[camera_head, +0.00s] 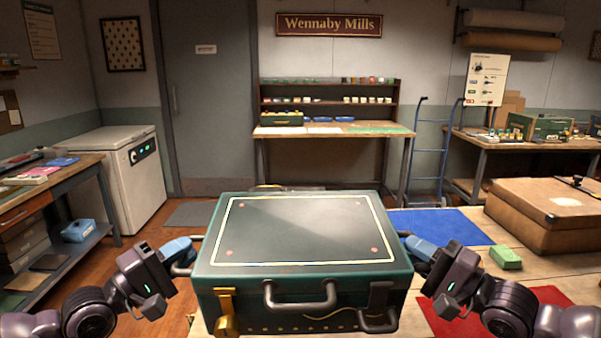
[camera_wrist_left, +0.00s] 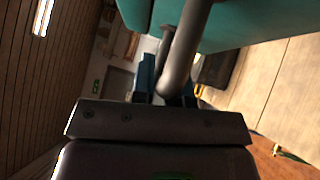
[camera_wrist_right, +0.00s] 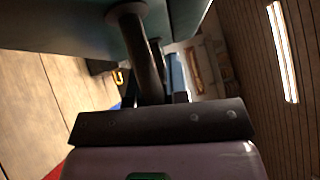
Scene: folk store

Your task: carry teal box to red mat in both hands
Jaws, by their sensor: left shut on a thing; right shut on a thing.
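The teal box (camera_head: 305,229) is a large case with a yellow-lined lid, a front handle and side handles. It is in the middle of the head view, between my arms, and looks level. My left gripper (camera_head: 190,254) is shut on the handle at its left side; that handle shows in the left wrist view (camera_wrist_left: 186,45). My right gripper (camera_head: 415,250) is shut on the handle at its right side, which shows in the right wrist view (camera_wrist_right: 138,50). The red mat (camera_head: 468,322) lies on the wooden table at the lower right, partly hidden by my right arm.
A green block (camera_head: 505,257) and a brown case (camera_head: 550,212) are to the right. A side bench (camera_head: 90,177) and white chest (camera_head: 125,170) stand at left. A blue hand truck (camera_head: 428,150) stands behind.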

